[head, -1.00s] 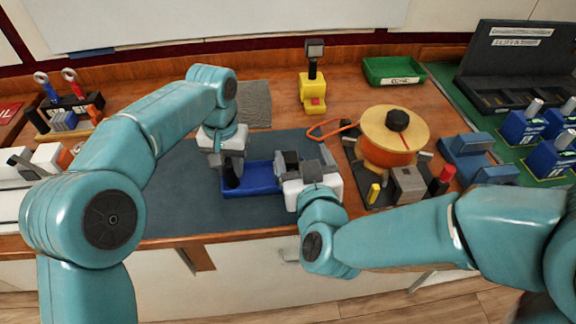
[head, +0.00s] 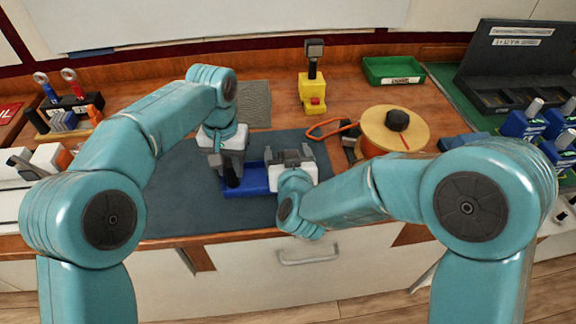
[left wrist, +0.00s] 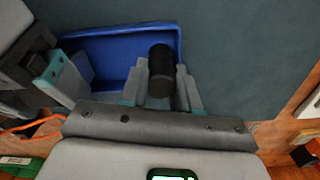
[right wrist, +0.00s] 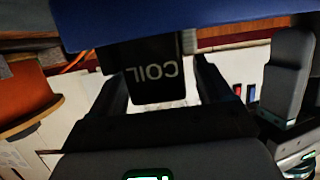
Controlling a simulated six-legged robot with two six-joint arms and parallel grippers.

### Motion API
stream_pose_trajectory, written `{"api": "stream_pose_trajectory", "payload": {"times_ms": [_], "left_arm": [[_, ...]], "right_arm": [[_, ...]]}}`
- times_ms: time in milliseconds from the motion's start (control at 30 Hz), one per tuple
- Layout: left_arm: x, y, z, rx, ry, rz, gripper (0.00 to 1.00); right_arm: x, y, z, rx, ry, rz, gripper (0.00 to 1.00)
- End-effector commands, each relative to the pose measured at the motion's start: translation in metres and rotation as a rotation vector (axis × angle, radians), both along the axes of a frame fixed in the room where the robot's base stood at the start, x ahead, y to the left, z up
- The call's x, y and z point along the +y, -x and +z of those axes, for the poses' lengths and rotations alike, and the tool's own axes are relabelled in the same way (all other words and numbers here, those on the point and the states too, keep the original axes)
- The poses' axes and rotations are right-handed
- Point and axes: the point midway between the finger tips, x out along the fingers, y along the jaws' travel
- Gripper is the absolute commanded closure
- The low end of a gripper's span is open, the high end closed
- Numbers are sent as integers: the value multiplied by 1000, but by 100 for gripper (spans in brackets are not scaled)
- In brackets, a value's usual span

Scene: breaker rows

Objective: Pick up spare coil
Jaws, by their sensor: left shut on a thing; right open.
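A black block marked COIL (right wrist: 155,72), which I take for the spare coil, stands between my right gripper's (right wrist: 155,85) open fingers in the right wrist view. The lettering appears upside down there. The block stands at a blue tray (head: 258,187) on the dark mat; the tray also shows in the left wrist view (left wrist: 110,45). My left gripper (left wrist: 172,85) is shut on a black upright cylinder (left wrist: 160,65) at the tray's left end. I cannot tell whether the cylinder is fixed to the tray. In the head view my right gripper (head: 283,158) hides the coil.
An orange spool (head: 380,140) with a wooden flange stands right of the mat. Behind are a yellow device (head: 312,95) and a green tray (head: 393,70). Blue breakers (head: 522,122) stand far right, and a tool rack (head: 70,112) far left. The mat's front (head: 200,215) is clear.

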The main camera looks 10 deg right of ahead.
Motion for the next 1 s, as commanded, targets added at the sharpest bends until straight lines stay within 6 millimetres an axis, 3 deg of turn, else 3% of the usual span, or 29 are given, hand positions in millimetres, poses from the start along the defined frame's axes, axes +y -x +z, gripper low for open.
{"api": "stream_pose_trajectory", "payload": {"times_ms": [300, 533, 867, 1000], "left_arm": [[0, 0, 1, -2, 0, 1, 100], [0, 0, 1, -2, 0, 1, 100], [0, 0, 1, -3, 1, 2, 100], [0, 0, 1, -2, 0, 2, 100]], "right_arm": [[0, -7, -2, 0, 1, 1, 24], [0, -6, -2, 0, 1, 1, 99], [0, -7, 0, -3, 0, 0, 100], [0, -7, 19, -8, -2, 0, 100]]}}
